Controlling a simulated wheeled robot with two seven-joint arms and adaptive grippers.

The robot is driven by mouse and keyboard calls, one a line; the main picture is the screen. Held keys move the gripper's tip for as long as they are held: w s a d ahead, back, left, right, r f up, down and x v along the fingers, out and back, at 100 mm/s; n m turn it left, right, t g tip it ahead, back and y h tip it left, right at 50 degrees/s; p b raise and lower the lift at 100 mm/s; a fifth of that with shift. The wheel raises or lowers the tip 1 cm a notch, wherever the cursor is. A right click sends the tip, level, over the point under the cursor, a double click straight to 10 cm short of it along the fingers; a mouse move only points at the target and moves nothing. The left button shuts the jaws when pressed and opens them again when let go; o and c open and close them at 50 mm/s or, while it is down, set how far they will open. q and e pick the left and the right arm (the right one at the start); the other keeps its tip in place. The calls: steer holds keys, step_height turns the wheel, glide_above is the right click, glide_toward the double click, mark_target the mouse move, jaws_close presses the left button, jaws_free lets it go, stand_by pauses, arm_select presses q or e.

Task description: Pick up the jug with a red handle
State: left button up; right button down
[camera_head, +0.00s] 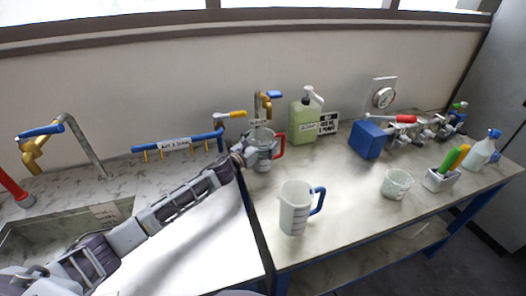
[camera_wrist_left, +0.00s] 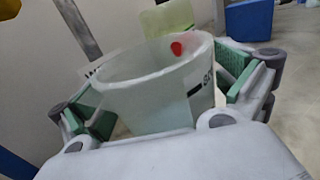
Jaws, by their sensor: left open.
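The jug with a red handle (camera_head: 261,135) is a clear, see-through jug at the back of the worktop, under a brass tap; its red handle (camera_head: 280,146) points right. My left gripper (camera_head: 262,154) is at the jug and covers part of its body. In the left wrist view the jug (camera_wrist_left: 155,95) stands between the two green-padded fingers, its rim tilted in the picture and a small red spot showing through its wall. The fingers are open, one on each side of it; whether either pad touches the wall, I cannot tell. My right gripper is not in view.
A similar jug with a blue handle (camera_head: 295,208) stands nearer the front. A green pump bottle (camera_head: 302,122) is close behind the red-handled jug. A blue box (camera_head: 367,139), a beaker (camera_head: 397,184) and a white holder (camera_head: 440,181) stand to the right. A blue rail (camera_head: 178,143) is at left.

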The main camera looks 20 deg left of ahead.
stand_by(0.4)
arm_select(q)
steer(key=c, duration=0.4)
steer(key=shift+r, duration=0.1)
steer(key=c, duration=1.1)
steer(key=shift+o, duration=0.2)
steer(key=shift+r, duration=0.1)
